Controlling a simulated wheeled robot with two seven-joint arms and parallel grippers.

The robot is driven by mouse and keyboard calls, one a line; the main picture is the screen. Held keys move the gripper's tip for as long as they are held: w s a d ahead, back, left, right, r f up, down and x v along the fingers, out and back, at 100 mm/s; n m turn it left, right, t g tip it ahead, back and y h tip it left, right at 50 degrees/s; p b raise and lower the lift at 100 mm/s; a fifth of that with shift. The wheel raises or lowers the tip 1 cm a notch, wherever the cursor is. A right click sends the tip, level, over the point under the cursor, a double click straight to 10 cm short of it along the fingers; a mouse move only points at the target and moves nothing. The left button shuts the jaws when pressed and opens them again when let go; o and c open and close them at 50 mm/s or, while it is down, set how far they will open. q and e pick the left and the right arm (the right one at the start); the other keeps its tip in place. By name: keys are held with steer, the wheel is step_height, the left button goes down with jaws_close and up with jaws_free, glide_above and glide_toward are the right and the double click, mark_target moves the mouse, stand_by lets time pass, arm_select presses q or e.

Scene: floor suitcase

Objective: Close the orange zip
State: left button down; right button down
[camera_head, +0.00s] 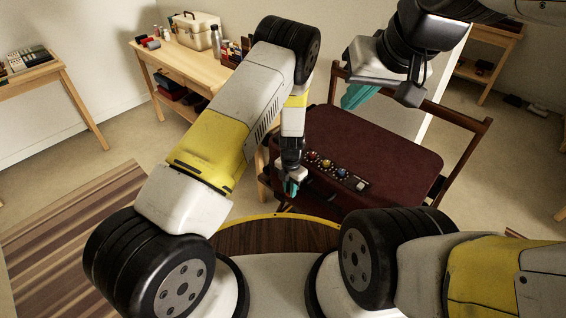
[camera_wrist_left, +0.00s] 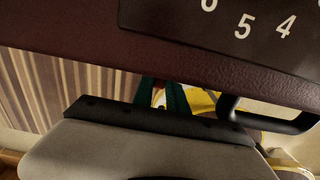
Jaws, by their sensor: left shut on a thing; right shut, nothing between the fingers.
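The dark red suitcase (camera_head: 385,145) lies on a wooden stand in front of me. Its near edge carries a dark panel with red, yellow and blue knobs (camera_head: 327,164). My left gripper (camera_head: 291,188) is at the near left side of the suitcase, its teal fingers pointing down. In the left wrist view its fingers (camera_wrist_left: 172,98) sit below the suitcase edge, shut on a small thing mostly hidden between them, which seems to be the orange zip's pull. The rest of the zip cannot be made out. My right gripper (camera_head: 357,96) is shut and empty, above the suitcase's far side.
The wooden stand (camera_head: 463,160) rises around the suitcase at the right and back. A workbench (camera_head: 185,62) with a beige case (camera_head: 195,31) and a bottle is at the back left. A striped rug (camera_head: 75,220) lies on the left floor. Numerals (camera_wrist_left: 243,26) show on the suitcase panel.

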arm_select(q)
steer(key=shift+s+d, duration=0.2)
steer(key=shift+d, duration=0.1)
steer(key=c, duration=1.3)
jaws_free()
steer(key=shift+w+r, duration=0.1)
steer(key=shift+r, duration=0.3)
step_height(320, 180, up, 7)
steer(key=shift+r, duration=0.1)
